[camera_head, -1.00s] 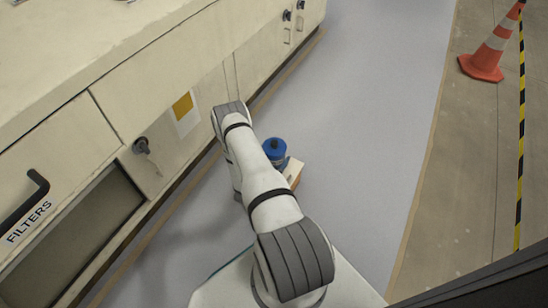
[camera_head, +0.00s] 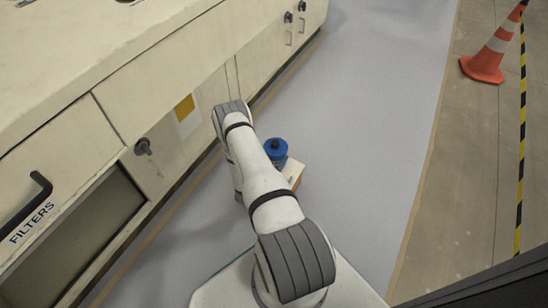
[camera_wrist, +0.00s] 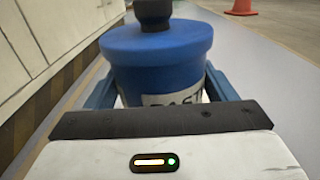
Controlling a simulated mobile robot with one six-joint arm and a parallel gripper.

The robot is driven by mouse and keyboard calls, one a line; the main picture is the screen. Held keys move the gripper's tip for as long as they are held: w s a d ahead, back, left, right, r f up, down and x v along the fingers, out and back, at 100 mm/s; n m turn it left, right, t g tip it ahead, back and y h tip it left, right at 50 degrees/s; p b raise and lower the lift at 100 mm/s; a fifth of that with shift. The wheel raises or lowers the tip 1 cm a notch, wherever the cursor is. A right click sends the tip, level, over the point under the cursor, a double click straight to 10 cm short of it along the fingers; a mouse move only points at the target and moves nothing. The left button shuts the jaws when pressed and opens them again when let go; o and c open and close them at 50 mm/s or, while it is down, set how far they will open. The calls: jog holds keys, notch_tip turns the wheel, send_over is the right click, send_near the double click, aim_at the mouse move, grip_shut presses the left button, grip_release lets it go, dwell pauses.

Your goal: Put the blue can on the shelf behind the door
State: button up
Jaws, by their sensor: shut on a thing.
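The blue can (camera_wrist: 158,62) has a black knob on its lid and a pale label with partly hidden lettering. In the wrist view it is upright between the two blue fingers of my gripper (camera_wrist: 163,90), which is shut on it. In the head view the can (camera_head: 276,150) shows just right of my arm, above the grey-blue floor; my arm hides most of the gripper. A pale cabinet front (camera_head: 160,165) stands to the left, with a lock (camera_head: 142,146) and a yellow label (camera_head: 184,108). No open door or shelf inside shows.
An orange cone (camera_head: 487,60) and yellow-black tape (camera_head: 519,170) are at the right. The floor (camera_head: 360,110) between is clear.

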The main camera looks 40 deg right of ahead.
jog(key=shift+r+p, duration=3.4)
jog(key=shift+r, duration=3.65)
